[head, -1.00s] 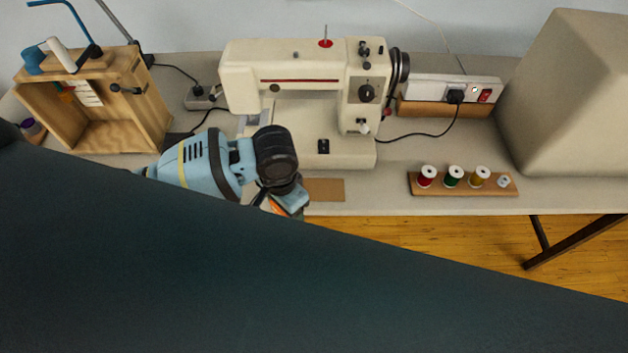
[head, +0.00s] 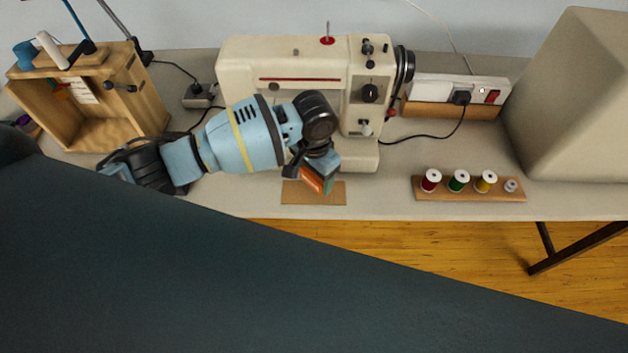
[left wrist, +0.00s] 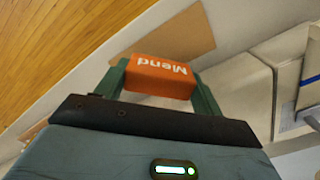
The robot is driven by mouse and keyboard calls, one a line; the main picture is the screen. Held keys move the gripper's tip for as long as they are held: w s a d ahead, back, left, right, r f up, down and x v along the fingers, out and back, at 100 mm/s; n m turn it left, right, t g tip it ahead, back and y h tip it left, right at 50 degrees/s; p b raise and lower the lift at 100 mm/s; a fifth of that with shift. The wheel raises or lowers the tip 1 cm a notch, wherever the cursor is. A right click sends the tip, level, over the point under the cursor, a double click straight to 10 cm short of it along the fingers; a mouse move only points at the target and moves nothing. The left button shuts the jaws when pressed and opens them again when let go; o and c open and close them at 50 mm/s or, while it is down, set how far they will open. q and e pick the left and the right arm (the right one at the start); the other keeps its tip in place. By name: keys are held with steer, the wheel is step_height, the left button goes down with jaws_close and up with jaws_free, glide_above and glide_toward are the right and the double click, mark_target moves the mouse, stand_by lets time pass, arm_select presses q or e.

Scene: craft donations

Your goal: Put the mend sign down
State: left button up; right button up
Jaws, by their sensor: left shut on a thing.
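The mend sign (left wrist: 158,78) is a small orange block with white "Mend" lettering, upside down in the left wrist view. In the head view the sign (head: 312,180) is an orange strip at the gripper's end. My left gripper (head: 320,174) is shut on it, with one green finger on each side in the left wrist view. The gripper and sign are over the brown card (head: 312,197) in front of the sewing machine. The card also shows beyond the sign in the left wrist view (left wrist: 188,32). I cannot tell whether the sign touches it. My right gripper is not in view.
The cream sewing machine (head: 300,55) stands right behind the gripper. A rack of thread spools (head: 470,194) lies to the right, and a wooden box (head: 145,103) stands at the left. The grey table (head: 375,206) ends just in front of the card.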

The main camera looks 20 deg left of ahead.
mark_target(314, 183)
arm_select(q)
steer(key=shift+s+f, duration=0.1)
steer(key=shift+f, duration=1.45)
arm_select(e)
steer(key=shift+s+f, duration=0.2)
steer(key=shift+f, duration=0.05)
arm_select(q)
steer(key=shift+f, duration=0.2)
steer(key=o, duration=1)
steer(key=shift+c, duration=0.2)
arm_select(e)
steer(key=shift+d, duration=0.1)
arm_select(q)
steer(key=shift+r, duration=0.15)
step_height(314, 183, up, 11)
steer(key=shift+f+p, duration=0.1)
steer(key=shift+p, duration=0.55)
steer(key=shift+r, duration=0.65)
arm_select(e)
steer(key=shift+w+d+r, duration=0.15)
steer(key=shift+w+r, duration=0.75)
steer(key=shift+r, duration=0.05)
